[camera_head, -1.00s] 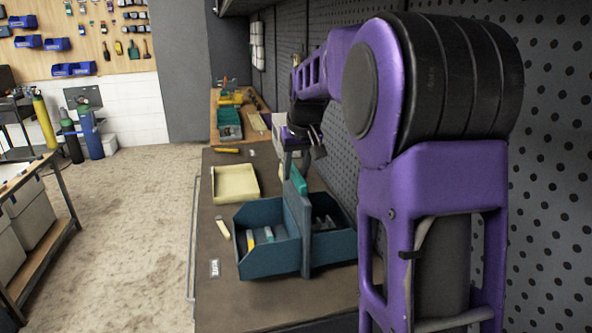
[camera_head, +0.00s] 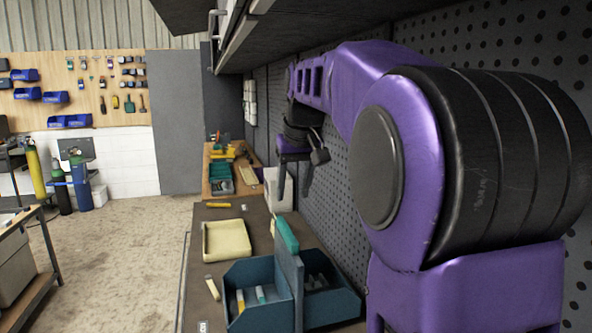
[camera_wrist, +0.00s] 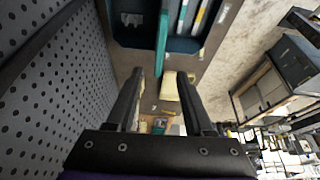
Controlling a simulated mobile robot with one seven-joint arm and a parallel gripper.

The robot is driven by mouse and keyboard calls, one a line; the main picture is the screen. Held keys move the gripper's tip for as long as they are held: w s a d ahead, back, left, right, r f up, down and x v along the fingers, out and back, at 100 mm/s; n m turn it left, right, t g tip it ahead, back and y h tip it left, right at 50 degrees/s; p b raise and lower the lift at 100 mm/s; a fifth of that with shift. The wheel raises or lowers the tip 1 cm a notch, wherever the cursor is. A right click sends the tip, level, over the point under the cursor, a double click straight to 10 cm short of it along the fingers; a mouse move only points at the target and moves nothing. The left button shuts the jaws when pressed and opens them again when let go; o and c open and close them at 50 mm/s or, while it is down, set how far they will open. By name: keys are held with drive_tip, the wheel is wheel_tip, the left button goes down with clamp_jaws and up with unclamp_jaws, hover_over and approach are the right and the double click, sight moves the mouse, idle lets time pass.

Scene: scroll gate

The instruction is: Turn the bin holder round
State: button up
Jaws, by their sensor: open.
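The bin holder (camera_head: 291,285) is a dark teal double bin on the bench with a tall grey-blue divider and a green handle (camera_head: 287,234) on top. Its left bin holds a few yellow and pale items; its right bin holds grey pieces. My gripper (camera_head: 294,194) is open and empty, above and beyond the handle, apart from it. In the wrist view the holder (camera_wrist: 205,44) shows at the top, with the handle (camera_wrist: 161,45) pointing down just ahead of my open fingers (camera_wrist: 160,92).
A cream tray (camera_head: 226,240) lies left of and beyond the holder. A white box (camera_head: 279,188) stands behind my gripper, near the perforated wall (camera_head: 335,165). A teal bin (camera_head: 220,180) stands at the far end. An overhead cabinet hangs above.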

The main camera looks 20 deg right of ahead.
drive_tip(key=v, duration=0.5)
drive_tip(key=shift+w, duration=0.15)
